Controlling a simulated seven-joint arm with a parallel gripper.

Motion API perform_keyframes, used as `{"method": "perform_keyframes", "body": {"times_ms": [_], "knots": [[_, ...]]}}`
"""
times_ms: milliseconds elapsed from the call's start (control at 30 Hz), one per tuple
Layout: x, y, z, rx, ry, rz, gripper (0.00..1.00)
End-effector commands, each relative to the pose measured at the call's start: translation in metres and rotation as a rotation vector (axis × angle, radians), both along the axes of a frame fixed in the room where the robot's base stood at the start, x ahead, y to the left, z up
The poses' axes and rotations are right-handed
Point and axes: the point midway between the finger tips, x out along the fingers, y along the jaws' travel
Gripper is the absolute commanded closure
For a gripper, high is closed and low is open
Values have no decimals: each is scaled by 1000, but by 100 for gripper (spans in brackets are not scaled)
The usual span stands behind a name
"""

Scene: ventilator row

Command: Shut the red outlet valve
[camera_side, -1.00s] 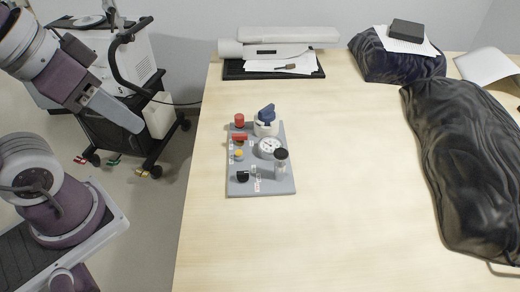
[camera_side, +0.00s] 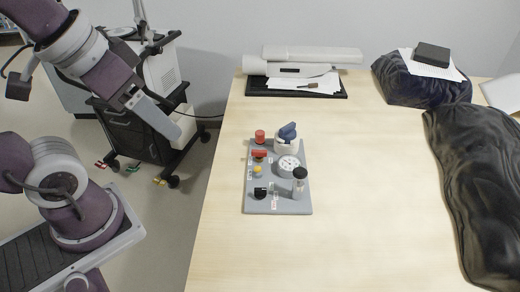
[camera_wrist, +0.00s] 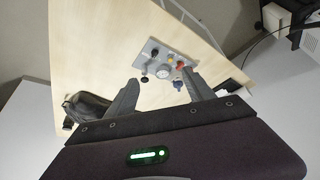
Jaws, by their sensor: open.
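A grey panel (camera_side: 278,205) lies on the table, carrying several fittings. Two red parts sit on its left side: a round red knob (camera_side: 260,137) at the far corner and a red lever-like handle (camera_side: 259,154) just nearer. I cannot tell from the labels which is the outlet valve, or its setting. The panel also shows in the wrist view (camera_wrist: 152,50), ahead of the fingers, with a small red part (camera_wrist: 180,66) on it. My gripper (camera_side: 176,132) is left of the table edge, well apart from the panel. In the wrist view my gripper (camera_wrist: 160,92) is open and empty.
On the panel are a blue-topped valve (camera_side: 288,131), a gauge (camera_side: 288,163), a yellow knob (camera_side: 258,171), a black knob (camera_side: 260,193) and a black-capped cylinder (camera_side: 299,179). A black cart (camera_side: 130,140) stands left of the table (camera_side: 370,200). The table around the panel is clear.

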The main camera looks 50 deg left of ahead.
Motion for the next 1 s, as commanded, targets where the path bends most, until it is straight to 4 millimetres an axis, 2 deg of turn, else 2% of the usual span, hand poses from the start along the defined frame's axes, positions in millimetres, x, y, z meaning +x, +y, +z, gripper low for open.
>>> {"method": "perform_keyframes", "body": {"times_ms": [67,133,233,300,367,400,500,600,633,1000], "knots": [[35,5,5,-18,57,68,35],[80,12,4,-40,113,151,35],[145,24,-17,-74,195,277,35],[189,36,-44,-97,250,368,35],[223,46,-76,-116,296,443,35],[241,53,-99,-127,326,491,35],[275,68,-156,-153,385,596,35],[292,78,-200,-169,424,670,35],[295,79,-208,-172,431,684,35],[298,83,-275,-177,449,713,35]]}}
